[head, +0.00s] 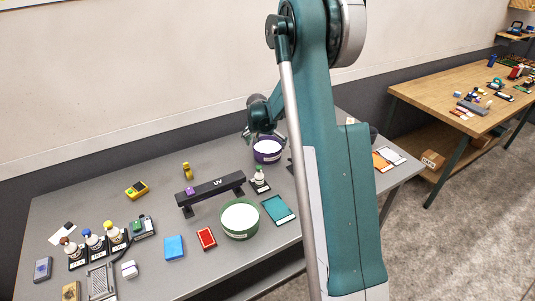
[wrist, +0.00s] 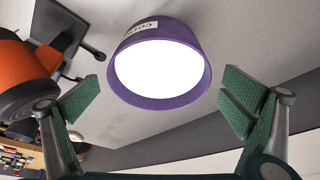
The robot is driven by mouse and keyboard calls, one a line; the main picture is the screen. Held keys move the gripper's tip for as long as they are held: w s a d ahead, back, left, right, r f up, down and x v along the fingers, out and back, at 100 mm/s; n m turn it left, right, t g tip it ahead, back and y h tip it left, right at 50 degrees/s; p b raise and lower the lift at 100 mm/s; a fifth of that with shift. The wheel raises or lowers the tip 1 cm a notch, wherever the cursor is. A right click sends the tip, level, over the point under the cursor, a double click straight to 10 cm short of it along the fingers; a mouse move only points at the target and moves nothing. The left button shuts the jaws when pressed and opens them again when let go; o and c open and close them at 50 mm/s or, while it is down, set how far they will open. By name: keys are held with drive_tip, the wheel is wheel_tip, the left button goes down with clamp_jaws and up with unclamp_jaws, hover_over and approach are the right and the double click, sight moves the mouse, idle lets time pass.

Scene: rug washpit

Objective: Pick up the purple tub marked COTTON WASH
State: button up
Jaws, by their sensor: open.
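The purple tub (head: 267,154) stands on the grey table near its back edge in the head view, partly hidden by my arm. In the wrist view the purple tub (wrist: 118,52) shows its white top and part of a white label, on which only some letters can be read. My gripper (wrist: 160,100) is open, with one green-padded finger to each side below the tub in the picture, and nothing is between the pads. In the head view my gripper (head: 258,134) is at the tub, just above and behind it.
A green tub (head: 240,233) with a white top stands at the front. A black UV bar (head: 211,186) and a small bottle (head: 259,178) stand near the purple tub. An orange and black object (wrist: 25,75) is close to a finger in the wrist view. A wooden table (head: 450,92) stands at right.

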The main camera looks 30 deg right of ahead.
sight(268, 149)
drive_tip(key=shift+f, duration=0.15)
drive_tip(key=shift+x, duration=2.45)
drive_tip(key=shift+s, duration=0.1)
drive_tip(key=c, duration=1.3)
